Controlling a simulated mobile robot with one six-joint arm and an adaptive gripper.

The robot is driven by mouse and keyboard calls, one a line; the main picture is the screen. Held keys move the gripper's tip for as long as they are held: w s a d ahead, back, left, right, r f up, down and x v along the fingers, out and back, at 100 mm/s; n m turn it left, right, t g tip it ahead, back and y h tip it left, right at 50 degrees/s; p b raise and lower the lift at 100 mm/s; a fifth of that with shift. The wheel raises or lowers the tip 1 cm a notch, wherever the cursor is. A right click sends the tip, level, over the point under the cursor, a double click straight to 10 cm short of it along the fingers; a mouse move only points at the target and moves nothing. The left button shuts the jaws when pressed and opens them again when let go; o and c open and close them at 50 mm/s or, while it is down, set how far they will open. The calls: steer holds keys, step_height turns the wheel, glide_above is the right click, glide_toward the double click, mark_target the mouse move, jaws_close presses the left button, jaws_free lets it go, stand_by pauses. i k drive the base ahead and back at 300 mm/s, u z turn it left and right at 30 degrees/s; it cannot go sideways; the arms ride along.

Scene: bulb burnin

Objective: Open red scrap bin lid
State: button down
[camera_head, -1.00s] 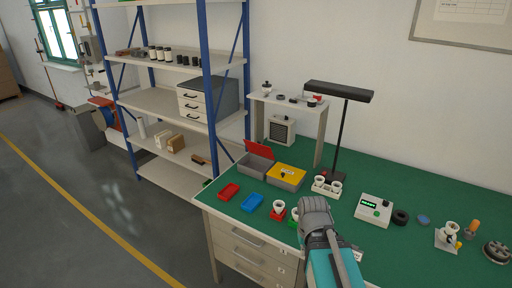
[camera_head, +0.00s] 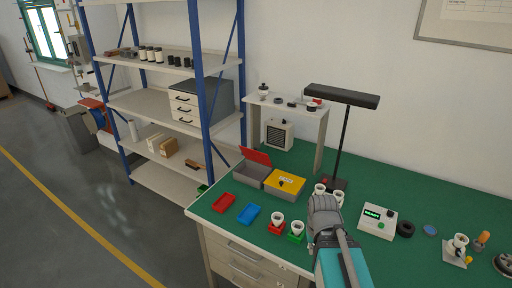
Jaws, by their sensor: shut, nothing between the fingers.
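The red scrap bin is a grey box (camera_head: 247,174) on the green bench top, left of the yellow-lidded box. Its red lid (camera_head: 257,157) stands raised and tilted back along the rear edge, so the bin's top is open. My gripper (camera_head: 323,205) is at the bench's front part, right of and well apart from the bin. It is shut and empty as far as it shows; its fingertips are largely hidden behind its own body.
A grey box with a yellow lid (camera_head: 286,183) stands beside the bin. A red tray (camera_head: 223,203), a blue tray (camera_head: 248,214) and red (camera_head: 276,227) and green (camera_head: 296,236) holders with white cups line the front. A black lamp (camera_head: 340,140) stands behind.

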mark_target(254, 155)
steer(key=z, duration=0.15)
steer(key=i, duration=0.95)
steer(key=u, duration=0.25)
